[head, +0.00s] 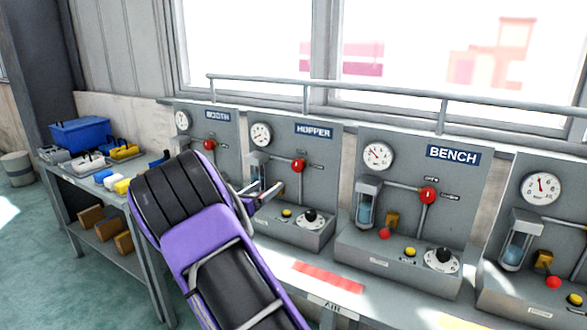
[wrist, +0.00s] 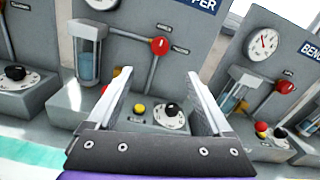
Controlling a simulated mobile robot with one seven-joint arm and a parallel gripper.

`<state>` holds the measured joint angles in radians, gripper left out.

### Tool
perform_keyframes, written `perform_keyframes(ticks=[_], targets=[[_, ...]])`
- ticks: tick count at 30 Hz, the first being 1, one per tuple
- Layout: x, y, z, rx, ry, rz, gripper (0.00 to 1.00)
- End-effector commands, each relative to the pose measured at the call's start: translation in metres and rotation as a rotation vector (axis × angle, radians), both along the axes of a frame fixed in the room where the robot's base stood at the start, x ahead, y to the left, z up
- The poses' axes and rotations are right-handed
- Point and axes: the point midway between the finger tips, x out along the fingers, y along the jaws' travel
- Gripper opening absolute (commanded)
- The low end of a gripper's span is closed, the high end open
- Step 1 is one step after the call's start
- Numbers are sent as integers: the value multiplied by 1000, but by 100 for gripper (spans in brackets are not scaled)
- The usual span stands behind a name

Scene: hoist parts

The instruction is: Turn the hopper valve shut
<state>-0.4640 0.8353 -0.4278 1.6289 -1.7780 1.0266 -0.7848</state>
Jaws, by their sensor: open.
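The hopper valve is a red round knob (head: 298,165) on the grey panel marked HOPPER, where a pipe from the left meets a pipe going down. It also shows in the wrist view (wrist: 159,46), above and beyond my fingertips, with a small label above it and another to its right. The label words are too small to read, and I cannot tell the valve's setting. My gripper (wrist: 158,82) is open and empty, its two fingers spread in front of the HOPPER panel. In the head view my gripper (head: 262,192) is left of and below the knob, apart from it.
A yellow button (wrist: 139,108) and black dial (wrist: 172,112) sit low on the HOPPER unit. A glass cylinder (wrist: 88,50) stands left of the valve. The BOOTH panel (head: 218,125) and BENCH panel (head: 462,195) flank it. A side table (head: 75,175) holds bins and blocks.

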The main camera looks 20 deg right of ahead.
Motion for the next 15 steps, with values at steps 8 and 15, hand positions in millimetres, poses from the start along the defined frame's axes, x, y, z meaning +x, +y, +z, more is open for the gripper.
perform_keyframes(ticks=[8,15], targets=[[25,-33,0,-2,0,-3,84],[58,-75,0,0,-2,-1,84]])
